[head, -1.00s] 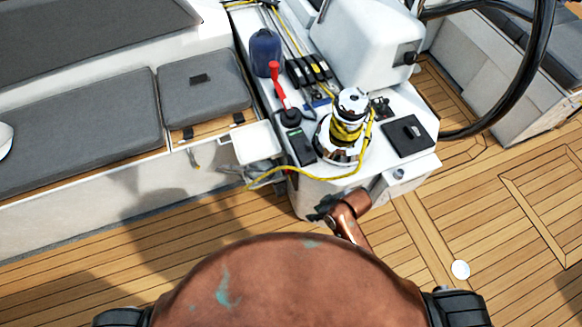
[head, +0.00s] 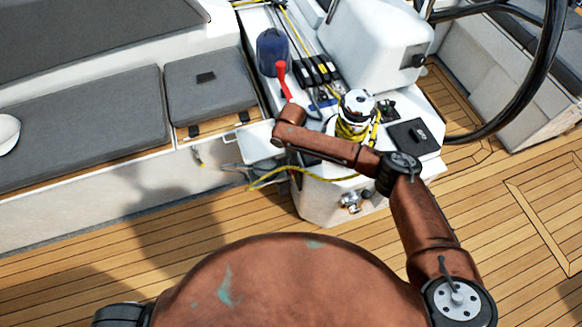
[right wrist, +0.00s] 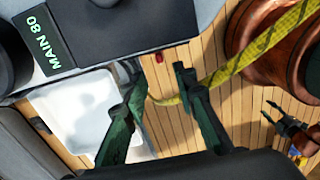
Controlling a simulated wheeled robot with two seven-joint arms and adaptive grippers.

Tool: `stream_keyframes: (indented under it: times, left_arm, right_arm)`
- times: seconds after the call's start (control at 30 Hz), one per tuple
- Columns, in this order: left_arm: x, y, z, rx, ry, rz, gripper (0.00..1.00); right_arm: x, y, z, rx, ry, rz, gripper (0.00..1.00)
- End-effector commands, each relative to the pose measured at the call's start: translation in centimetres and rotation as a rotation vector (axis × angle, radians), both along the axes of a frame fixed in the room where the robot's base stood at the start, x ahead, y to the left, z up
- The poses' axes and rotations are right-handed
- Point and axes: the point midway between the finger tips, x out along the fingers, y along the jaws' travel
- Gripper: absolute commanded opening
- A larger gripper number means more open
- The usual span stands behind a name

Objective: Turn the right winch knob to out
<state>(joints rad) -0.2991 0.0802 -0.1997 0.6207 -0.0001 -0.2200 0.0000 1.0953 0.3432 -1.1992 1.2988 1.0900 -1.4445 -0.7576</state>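The silver winch (head: 357,103) stands upright on the white console with yellow rope wrapped round it. My right forearm crosses just in front of it. Chrome fittings (head: 352,200) show on the console's front face; they are too small to read any setting. My right gripper is largely hidden by its arm in the head view. In the right wrist view the gripper (right wrist: 155,72) has its fingers apart, empty, beside the console edge, with deck and yellow rope beyond.
A display marked MAIN 80 (right wrist: 52,55) lies by the gripper. A white tray (right wrist: 85,110) adjoins the console. A red lever (head: 282,80), rope clutches (head: 320,69) and a black steering wheel (head: 549,70) surround the winch. The deck (head: 500,240) is clear.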

Motion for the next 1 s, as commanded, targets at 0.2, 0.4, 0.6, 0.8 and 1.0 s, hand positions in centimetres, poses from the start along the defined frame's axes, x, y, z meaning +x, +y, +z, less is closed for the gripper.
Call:
stream_keyframes:
  times: [0.2,0.4,0.6,0.8,1.0]
  left_arm:
    - [-0.3,0.0,-0.7,0.000,0.005,0.000,0.40]
    - [-0.6,0.0,-1.4,0.000,0.009,0.000,0.40]
    - [-0.7,0.0,-1.7,0.001,0.012,0.000,0.40]
    - [-0.7,0.0,-1.7,0.001,0.012,0.000,0.40]
    - [-0.7,0.0,-1.7,0.000,0.012,0.000,0.40]
  right_arm:
    - [0.0,0.0,-2.9,-0.004,0.002,0.001,0.26]
    - [0.1,0.0,-5.9,-0.003,0.001,0.000,0.26]
    - [0.1,0.0,-7.5,-0.003,0.000,0.002,0.26]
    - [0.1,0.0,-7.6,-0.002,-0.002,0.001,0.26]
    - [0.1,0.0,-7.6,-0.002,-0.001,0.001,0.19]
